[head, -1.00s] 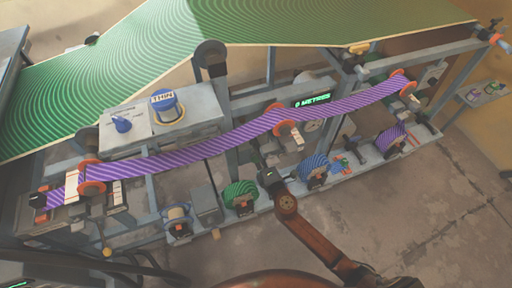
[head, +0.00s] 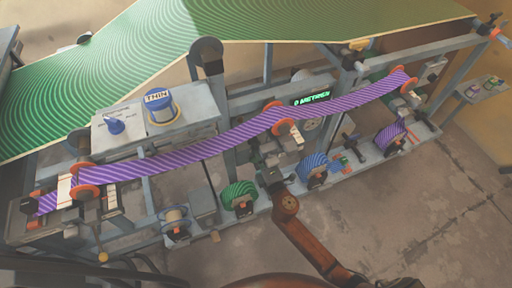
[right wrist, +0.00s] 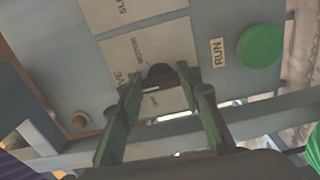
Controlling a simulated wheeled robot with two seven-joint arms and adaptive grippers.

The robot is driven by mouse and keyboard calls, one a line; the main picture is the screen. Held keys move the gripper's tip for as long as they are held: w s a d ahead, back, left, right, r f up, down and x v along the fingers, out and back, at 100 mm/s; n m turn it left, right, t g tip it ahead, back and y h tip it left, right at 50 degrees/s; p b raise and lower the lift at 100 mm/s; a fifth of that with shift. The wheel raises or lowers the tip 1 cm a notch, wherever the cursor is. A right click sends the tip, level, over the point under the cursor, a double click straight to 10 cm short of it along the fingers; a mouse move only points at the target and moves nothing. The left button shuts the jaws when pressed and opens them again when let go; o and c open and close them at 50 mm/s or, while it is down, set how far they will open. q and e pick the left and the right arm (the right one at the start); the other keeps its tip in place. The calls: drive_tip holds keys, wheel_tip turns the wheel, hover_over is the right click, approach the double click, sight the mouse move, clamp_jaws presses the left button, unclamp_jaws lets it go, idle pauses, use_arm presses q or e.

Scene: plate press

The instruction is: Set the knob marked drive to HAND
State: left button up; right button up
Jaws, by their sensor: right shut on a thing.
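In the right wrist view a dark knob (right wrist: 160,71) sits on a pale plate (right wrist: 118,54) whose lettering ends in "VE"; the rest of that word is hidden. My right gripper (right wrist: 157,79) is shut on this knob, one finger on each side. The small marks around the knob are too small or too covered to read its setting. In the head view my right gripper (head: 270,180) is at the front of the machine, between the green and blue spools, and the knob cannot be made out there. My left gripper is not in view.
The wrist view also shows a green button (right wrist: 260,46) beside a "RUN" label (right wrist: 217,52). In the head view a purple striped ribbon (head: 190,153) crosses the machine, with a green spool (head: 238,194) and a blue spool (head: 314,166) below. A display (head: 311,98) reads 0 METRES.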

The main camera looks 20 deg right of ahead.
drive_tip(key=o, duration=1.2)
drive_tip(key=shift+c, duration=0.2)
drive_tip(key=s, duration=1.2)
drive_tip(key=shift+d, duration=0.15)
